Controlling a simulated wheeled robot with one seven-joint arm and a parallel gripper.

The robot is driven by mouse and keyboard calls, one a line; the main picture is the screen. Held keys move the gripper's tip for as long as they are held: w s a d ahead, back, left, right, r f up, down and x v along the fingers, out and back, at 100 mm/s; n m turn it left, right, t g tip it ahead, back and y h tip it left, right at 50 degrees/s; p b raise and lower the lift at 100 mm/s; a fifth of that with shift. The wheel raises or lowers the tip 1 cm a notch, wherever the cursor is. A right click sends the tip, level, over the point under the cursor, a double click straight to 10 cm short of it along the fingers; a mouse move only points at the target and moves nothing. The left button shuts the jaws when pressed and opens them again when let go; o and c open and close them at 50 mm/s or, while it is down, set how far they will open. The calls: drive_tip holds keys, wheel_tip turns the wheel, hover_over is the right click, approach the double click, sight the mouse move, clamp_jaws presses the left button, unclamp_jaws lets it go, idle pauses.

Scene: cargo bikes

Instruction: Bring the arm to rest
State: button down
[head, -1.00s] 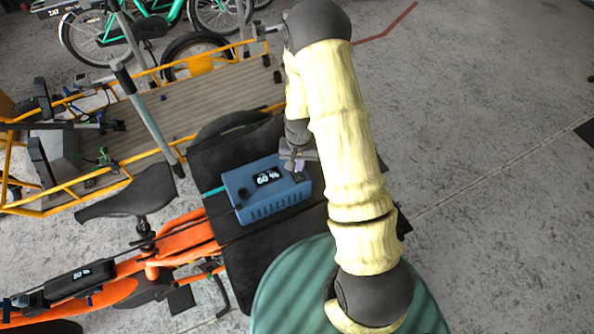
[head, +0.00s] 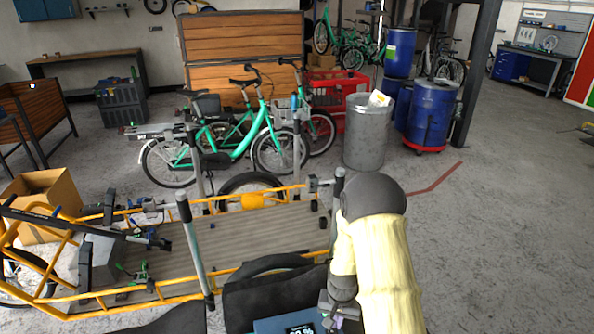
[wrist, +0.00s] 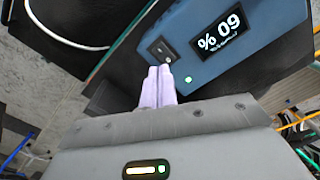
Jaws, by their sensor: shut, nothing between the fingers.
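My gripper (wrist: 158,84) shows in the wrist view with its two pale lilac fingers shut together and nothing between them. The fingertips appear close to a blue box (wrist: 235,45) with a black "60 %" display and a dark switch; whether they touch it cannot be told. In the head view the blue box (head: 275,325) is cut off by the bottom edge, beside my gripper (head: 338,322). My arm, in a cream cover, rises on the right of the box and hides part of the black surface under it.
A yellow-framed cargo bike (head: 250,232) with a slatted deck and grey posts lies just beyond. Green bikes (head: 235,140), a grey metal bin (head: 366,135) and blue barrels (head: 430,112) stand farther back. The concrete floor (head: 480,240) on the right is clear.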

drive_tip(key=s+r+n+t, duration=0.1)
drive_tip(key=s+r+n, duration=0.1)
drive_tip(key=s+r, duration=0.5)
drive_tip(key=s+r+n+t, duration=0.1)
drive_tip(key=s+r, duration=0.6)
drive_tip(key=r, duration=0.9)
drive_tip(key=shift+s+r+n+t, duration=0.15)
drive_tip(key=shift+n+t, duration=0.15)
drive_tip(key=shift+n, duration=0.1)
drive_tip(key=shift+a, duration=0.15)
